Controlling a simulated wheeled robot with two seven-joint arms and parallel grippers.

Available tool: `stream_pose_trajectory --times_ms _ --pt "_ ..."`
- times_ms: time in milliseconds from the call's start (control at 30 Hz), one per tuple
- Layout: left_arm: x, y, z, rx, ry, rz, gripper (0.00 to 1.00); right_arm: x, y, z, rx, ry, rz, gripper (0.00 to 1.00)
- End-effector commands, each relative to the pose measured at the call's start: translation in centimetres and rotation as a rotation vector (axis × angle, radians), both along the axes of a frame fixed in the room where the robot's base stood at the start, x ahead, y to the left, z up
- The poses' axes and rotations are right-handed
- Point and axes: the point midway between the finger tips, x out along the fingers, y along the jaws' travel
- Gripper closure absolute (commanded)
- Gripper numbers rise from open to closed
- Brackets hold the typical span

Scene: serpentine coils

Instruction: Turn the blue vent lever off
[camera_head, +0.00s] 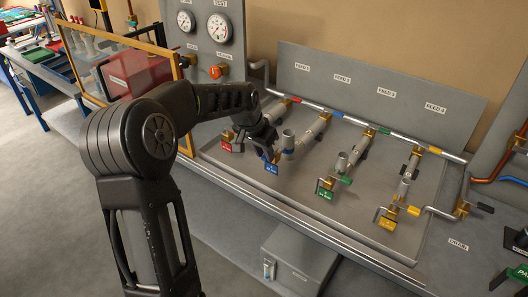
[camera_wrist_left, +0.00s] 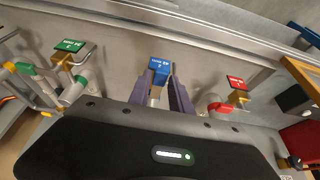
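The blue vent tag (camera_head: 271,168) hangs at the front of the second pipe branch from the left, beside a blue-banded pipe stub (camera_head: 288,145). In the left wrist view the blue tag (camera_wrist_left: 160,65) is just beyond my fingertips. My left gripper (camera_head: 266,148) is over this branch. Its two fingers (camera_wrist_left: 161,88) stand apart, with a pale metal fitting between them. I cannot tell whether they touch it. The lever handle is mostly hidden by the gripper and tag, so its position is unclear. My right gripper is not in view.
Similar branches carry a red tag (camera_head: 226,146) to the left, and a green tag (camera_head: 325,195) and yellow tag (camera_head: 386,223) to the right. A long pipe (camera_head: 350,119) runs behind. A gold-framed clear panel (camera_head: 120,60) and gauges (camera_head: 219,28) stand at the left. A grey box (camera_head: 300,262) is below.

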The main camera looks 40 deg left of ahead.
Motion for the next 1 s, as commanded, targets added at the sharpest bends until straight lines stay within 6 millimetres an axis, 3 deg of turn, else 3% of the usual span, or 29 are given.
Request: stream_pose_trajectory --times_ms 300,1000 --pt "0.0 0.01 0.03 0.0 0.0 0.0 1.0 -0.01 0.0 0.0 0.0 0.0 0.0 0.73" --pt "0.05 -0.53 -0.12 0.002 -0.001 0.08 1.0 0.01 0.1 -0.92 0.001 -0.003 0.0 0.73"
